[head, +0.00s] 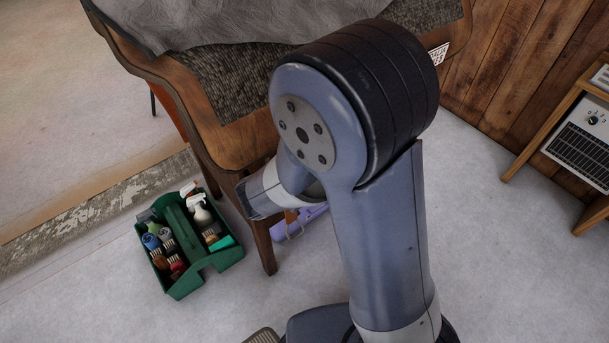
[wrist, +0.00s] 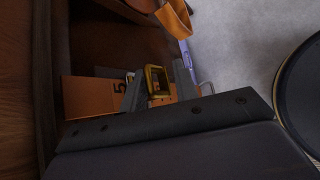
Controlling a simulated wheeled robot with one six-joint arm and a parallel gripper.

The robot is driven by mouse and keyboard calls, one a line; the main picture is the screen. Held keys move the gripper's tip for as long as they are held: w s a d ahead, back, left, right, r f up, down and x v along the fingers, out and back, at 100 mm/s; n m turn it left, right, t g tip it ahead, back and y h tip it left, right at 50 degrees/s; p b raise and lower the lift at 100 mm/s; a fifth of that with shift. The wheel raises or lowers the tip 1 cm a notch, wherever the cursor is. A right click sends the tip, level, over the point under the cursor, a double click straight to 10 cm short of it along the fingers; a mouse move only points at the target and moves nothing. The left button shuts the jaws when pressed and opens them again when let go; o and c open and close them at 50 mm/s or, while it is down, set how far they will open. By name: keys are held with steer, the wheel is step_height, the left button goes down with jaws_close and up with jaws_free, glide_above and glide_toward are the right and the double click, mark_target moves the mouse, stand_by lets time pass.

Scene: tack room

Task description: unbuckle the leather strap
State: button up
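In the wrist view a brass-coloured square buckle (wrist: 157,80) shows between the two dark fingers of my gripper (wrist: 160,88). The fingers stand apart, with orange-tan material visible between them. The buckle lies close to the left finger; I cannot tell whether they touch. A tan leather strap (wrist: 175,18) hangs at the top of the wrist view. How it joins the buckle is hidden. In the head view my arm covers the gripper and the buckle; only a small orange-brown piece (head: 291,215) shows beside my arm.
A wooden stand (head: 180,95) with a dark woven pad and grey cover is close to my arm. A green caddy (head: 215,262) with bottles and brushes stands on the floor at left. An orange panel marked 5 (wrist: 88,97) is near the fingers. A heater (head: 585,140) stands at right.

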steer(key=p+v, duration=0.1)
steer(key=v, duration=0.9)
steer(key=b+x, duration=0.1)
steer(key=x, duration=0.9)
steer(key=shift+w+d+f, duration=0.15)
steer(key=shift+d+f, duration=0.05)
steer(key=shift+f, duration=0.05)
steer(key=shift+w+f+b, duration=0.1)
steer(key=shift+f+b, duration=0.1)
steer(key=shift+b, duration=0.2)
steer(key=shift+r, duration=0.1)
steer(key=shift+r+p, duration=0.3)
steer(key=shift+p, duration=0.2)
